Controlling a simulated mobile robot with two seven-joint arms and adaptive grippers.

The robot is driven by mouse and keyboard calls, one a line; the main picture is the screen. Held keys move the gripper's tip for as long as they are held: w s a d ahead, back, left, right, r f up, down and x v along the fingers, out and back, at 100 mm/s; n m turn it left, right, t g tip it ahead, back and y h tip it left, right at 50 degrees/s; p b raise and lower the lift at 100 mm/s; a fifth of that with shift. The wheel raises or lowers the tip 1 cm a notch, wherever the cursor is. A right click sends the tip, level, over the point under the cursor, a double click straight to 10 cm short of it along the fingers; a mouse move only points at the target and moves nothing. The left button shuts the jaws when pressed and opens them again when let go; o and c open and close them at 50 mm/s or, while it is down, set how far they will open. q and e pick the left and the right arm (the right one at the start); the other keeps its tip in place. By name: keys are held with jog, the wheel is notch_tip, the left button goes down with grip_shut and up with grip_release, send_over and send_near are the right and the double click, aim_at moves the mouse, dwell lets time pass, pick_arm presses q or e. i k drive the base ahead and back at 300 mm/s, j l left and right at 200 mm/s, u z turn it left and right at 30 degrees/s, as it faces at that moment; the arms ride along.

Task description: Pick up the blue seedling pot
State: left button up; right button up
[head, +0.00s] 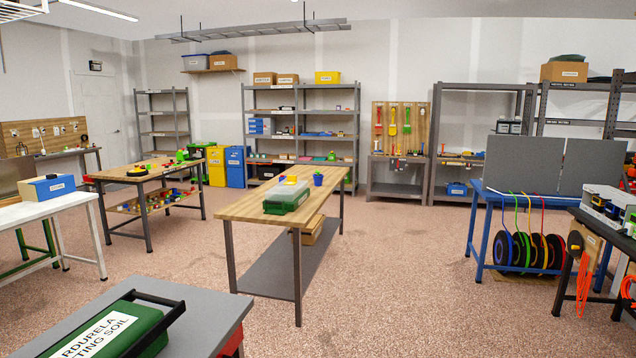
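A small blue pot (318,180) stands upright on the wooden top of the middle workbench (330,188), toward its far right end. It is small in the head view, and I cannot see what is inside it. Neither of my grippers shows in the head view.
On the same bench, a green case (287,196) lies nearer, with small yellow and blue items behind it. Speckled floor (400,270) is clear right of the bench.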

aim_at(318, 178)
jog(key=i+z, duration=0.4)
jog(key=i, duration=1.75)
jog(key=i+l, duration=0.1)
jog(key=i, duration=3.2)
jog(key=i+l+u, duration=0.15)
jog(key=i+u, duration=0.3)
jog(key=i+l+u, duration=0.35)
jog(key=i+u, duration=0.15)
jog(key=i+l+u, duration=0.45)
jog(key=i+l, duration=0.05)
jog(key=i, duration=0.05)
